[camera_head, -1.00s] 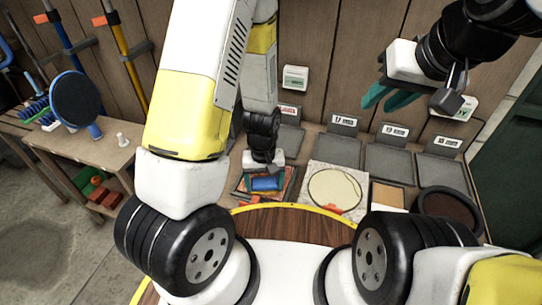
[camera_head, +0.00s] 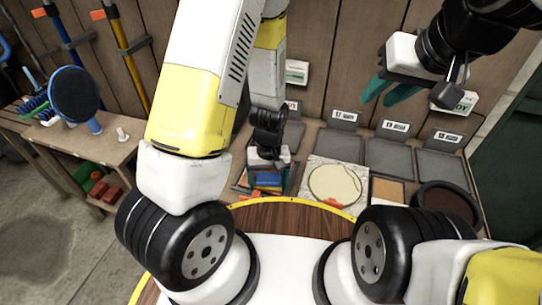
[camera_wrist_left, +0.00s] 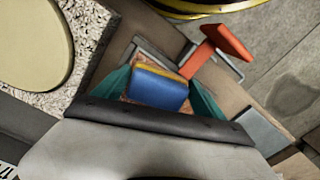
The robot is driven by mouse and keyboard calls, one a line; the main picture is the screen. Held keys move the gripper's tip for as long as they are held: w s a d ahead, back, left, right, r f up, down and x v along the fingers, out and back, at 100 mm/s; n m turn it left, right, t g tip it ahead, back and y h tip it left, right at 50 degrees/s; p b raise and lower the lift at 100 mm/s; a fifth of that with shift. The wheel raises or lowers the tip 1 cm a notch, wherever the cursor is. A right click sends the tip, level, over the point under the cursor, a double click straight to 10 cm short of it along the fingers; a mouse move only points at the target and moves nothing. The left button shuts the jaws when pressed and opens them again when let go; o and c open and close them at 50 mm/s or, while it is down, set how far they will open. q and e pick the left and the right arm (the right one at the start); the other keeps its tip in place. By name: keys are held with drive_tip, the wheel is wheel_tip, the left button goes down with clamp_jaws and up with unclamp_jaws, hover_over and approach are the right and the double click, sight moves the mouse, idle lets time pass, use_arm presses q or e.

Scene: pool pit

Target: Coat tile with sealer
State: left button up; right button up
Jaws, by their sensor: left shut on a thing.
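The block also shows in the head view (camera_head: 267,179). A brownish-orange, rough tile-like surface (camera_wrist_left: 122,112) shows around and under the block; whether they touch cannot be told. My right gripper (camera_head: 384,92) hangs raised at the upper right, its teal fingers apart and empty.
A pale round disc (camera_head: 335,185) lies on a speckled slab right of the left gripper. Labelled grey trays (camera_head: 389,158) and a dark round bowl (camera_head: 445,200) stand further right. A side bench (camera_head: 112,155) is at left.

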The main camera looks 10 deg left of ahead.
use_arm(q)
drive_tip(key=shift+w+d, duration=0.4)
drive_tip(key=shift+w, duration=0.45)
drive_tip(key=shift+w+d, duration=0.45)
drive_tip(key=shift+w, duration=0.35)
drive_tip(key=shift+w+d, duration=0.4)
drive_tip(key=shift+w, duration=0.45)
drive_tip(key=shift+w+d+r, duration=0.1)
drive_tip(key=shift+w, duration=0.35)
drive_tip(key=shift+w+d+r, duration=0.1)
drive_tip(key=shift+w, duration=0.3)
drive_tip(key=shift+w+d, duration=0.3)
drive_tip(key=shift+w, duration=0.35)
drive_tip(key=shift+c, duration=0.2)
drive_tip(key=shift+w+a, duration=0.15)
drive_tip(key=shift+w, duration=0.8)
drive_tip(key=shift+w+d+f, duration=0.1)
drive_tip(key=shift+w+d, duration=0.05)
drive_tip(key=shift+w, duration=0.65)
drive_tip(key=shift+w+d, duration=0.1)
drive_tip(key=shift+w, duration=0.65)
wheel_tip(320, 180, up, 6)
